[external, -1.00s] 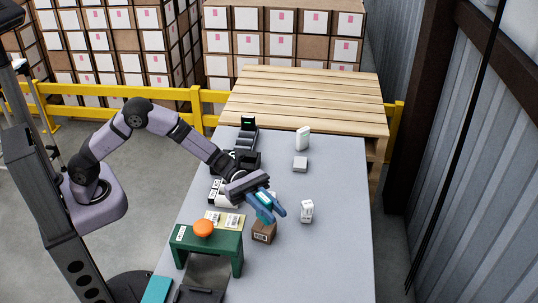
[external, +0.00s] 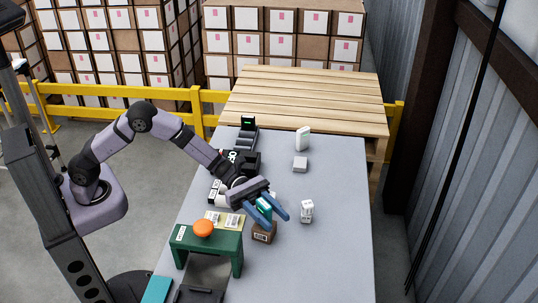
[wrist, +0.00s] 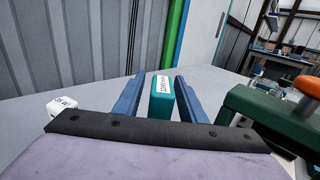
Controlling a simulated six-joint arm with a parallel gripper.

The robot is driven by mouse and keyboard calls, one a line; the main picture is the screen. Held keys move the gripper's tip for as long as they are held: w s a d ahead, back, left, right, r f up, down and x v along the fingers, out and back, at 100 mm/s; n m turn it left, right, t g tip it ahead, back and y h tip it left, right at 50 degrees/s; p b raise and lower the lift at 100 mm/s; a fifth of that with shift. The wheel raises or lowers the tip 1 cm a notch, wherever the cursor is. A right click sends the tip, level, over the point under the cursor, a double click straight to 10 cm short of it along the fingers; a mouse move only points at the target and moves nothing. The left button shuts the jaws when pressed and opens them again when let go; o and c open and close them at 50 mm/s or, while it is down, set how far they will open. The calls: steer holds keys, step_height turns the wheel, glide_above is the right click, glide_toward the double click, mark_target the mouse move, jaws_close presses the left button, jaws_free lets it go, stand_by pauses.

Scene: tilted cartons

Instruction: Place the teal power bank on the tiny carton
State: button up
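The teal power bank (external: 264,203) stands upright, directly above the tiny brown carton (external: 263,237) in the external view, and appears to rest on it; the fingers partly hide the contact. My gripper (external: 274,220) is tilted, with its blue fingers spread on either side of the power bank. In the wrist view the power bank (wrist: 161,99), with a white label, stands between the fingers (wrist: 160,100), with a narrow gap showing beside it. The carton is hidden in the wrist view.
A green stand (external: 207,240) with an orange knob (external: 203,228) is left of the carton. A small white box (external: 307,211) is to its right. A grey box (external: 300,164) and a white-green item (external: 302,138) are farther back. The right front table is clear.

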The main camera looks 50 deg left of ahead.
steer(key=shift+r, duration=0.2)
steer(key=a, duration=1.2)
steer(key=shift+b, duration=0.4)
